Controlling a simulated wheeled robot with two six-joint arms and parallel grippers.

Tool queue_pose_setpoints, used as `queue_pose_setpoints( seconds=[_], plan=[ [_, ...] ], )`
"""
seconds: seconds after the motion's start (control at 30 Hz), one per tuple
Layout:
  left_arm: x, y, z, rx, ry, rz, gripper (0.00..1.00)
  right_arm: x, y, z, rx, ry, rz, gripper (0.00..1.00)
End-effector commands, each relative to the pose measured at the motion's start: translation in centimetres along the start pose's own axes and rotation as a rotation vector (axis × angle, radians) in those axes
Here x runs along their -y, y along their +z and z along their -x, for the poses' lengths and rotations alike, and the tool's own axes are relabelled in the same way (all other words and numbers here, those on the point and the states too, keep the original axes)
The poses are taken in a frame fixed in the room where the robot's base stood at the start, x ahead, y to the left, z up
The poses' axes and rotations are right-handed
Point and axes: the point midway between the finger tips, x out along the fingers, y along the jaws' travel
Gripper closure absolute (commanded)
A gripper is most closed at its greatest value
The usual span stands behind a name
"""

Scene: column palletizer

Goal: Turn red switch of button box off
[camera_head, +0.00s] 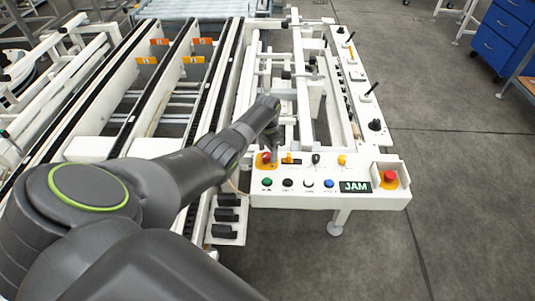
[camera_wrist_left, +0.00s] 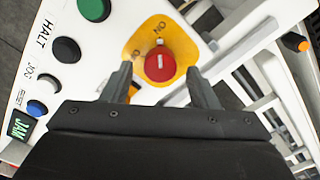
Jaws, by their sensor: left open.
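The button box (camera_head: 325,199) is a white panel at the end of the conveyor frame. Its red switch (camera_head: 266,158) is a round red knob on a yellow plate at the panel's left; in the left wrist view the red switch (camera_wrist_left: 160,62) shows a white mark, with "ON" printed on the plate above it. My left gripper (camera_wrist_left: 160,85) is open, with a finger on each side of the switch's near edge; I cannot tell whether either touches it. In the head view the left gripper (camera_head: 273,145) is just above the switch, partly hidden by my arm. My right gripper is not in view.
Green, black, white and blue buttons (camera_head: 308,183) line the panel's front beside a "JAM" display (camera_head: 355,187). A red emergency button (camera_head: 390,176) sits at its right end. Conveyor rails (camera_head: 226,75) run along the left.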

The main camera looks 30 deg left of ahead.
Motion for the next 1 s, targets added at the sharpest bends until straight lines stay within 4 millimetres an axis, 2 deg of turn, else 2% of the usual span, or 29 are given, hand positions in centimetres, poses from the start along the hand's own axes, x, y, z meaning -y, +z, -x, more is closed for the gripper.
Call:
queue_pose_setpoints(
  seconds=[0.13,0.47,0.57,0.8,0.83,1.0],
  plan=[
    [-0.02,-0.03,-0.94,0.0,0.0,-0.001,0.46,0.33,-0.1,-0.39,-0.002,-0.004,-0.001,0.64],
    [-0.01,0.0,-1.14,0.0,0.0,-0.001,0.46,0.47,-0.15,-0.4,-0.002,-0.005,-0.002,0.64],
    [-0.01,0.01,-1.13,0.0,0.0,-0.001,0.57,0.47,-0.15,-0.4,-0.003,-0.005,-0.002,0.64],
    [0.0,0.01,-1.13,0.0,0.0,-0.001,0.88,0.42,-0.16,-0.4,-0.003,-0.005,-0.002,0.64],
    [0.0,0.01,-1.13,0.0,0.0,-0.001,0.91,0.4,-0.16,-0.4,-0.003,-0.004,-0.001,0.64],
    [0.0,0.02,-1.11,0.0,0.0,0.008,0.91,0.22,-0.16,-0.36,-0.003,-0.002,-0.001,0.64]
  ],
)
